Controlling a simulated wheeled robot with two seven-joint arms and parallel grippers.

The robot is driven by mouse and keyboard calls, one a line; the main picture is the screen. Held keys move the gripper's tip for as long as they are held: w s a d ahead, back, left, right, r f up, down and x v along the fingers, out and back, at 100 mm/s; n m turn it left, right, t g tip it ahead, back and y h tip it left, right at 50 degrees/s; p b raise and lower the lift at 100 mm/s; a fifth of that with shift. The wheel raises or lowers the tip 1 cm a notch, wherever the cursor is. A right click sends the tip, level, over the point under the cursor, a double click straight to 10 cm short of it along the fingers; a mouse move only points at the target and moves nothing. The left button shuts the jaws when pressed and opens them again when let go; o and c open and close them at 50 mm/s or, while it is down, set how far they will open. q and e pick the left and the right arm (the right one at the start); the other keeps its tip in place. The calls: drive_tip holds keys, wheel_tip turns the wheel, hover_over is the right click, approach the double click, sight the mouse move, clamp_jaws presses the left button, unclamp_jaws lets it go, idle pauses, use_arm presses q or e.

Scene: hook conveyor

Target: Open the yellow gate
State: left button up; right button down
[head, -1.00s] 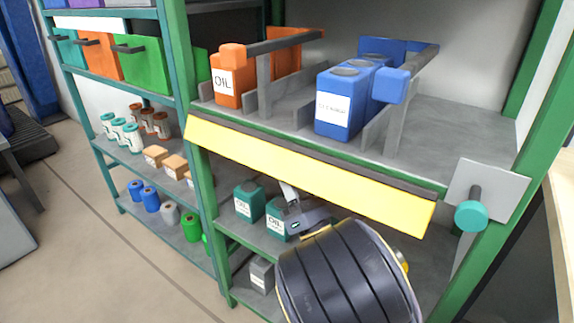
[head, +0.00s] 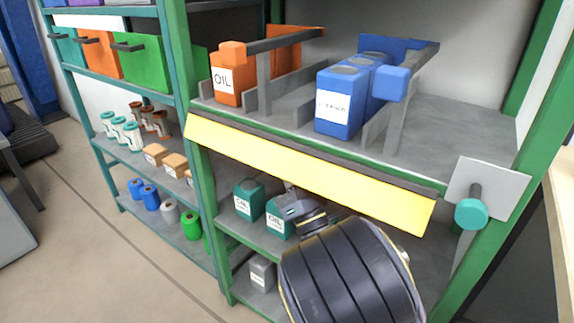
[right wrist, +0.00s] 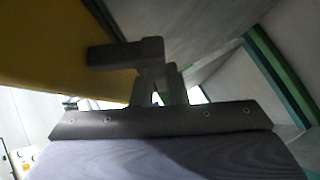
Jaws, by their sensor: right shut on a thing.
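The yellow gate (head: 310,172) is a long flat yellow panel along the front edge of the upper shelf of the green rack. It slants out and down from a dark bar at the shelf edge. In the right wrist view it fills the upper left (right wrist: 60,45). My right gripper (head: 294,192) is at the gate's lower edge, partly hidden by the gate and my dark forearm. My left gripper is out of view.
Orange oil containers (head: 228,75) and blue containers (head: 340,100) stand in lanes on the upper shelf. Green oil cans (head: 248,200) stand below, close to my right gripper. A teal knob (head: 471,214) on a pale plate is at the right post.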

drive_tip(key=m+h, duration=0.1)
drive_tip(key=s+m+h+p, duration=0.1)
drive_tip(key=m, duration=0.1)
drive_tip(key=a+m+h, duration=0.1)
drive_tip(key=m+h, duration=0.1)
drive_tip(key=shift+s+r, duration=0.1)
drive_tip(key=shift+s, duration=0.2)
drive_tip(key=shift+s+a+m+h+p, duration=0.15)
drive_tip(key=shift+m+h+p, duration=0.25)
drive_tip(key=shift+m+h, duration=0.1)
drive_tip(key=shift+f, duration=0.3)
drive_tip(key=c, duration=1.4)
unclamp_jaws()
drive_tip(key=shift+c, duration=0.2)
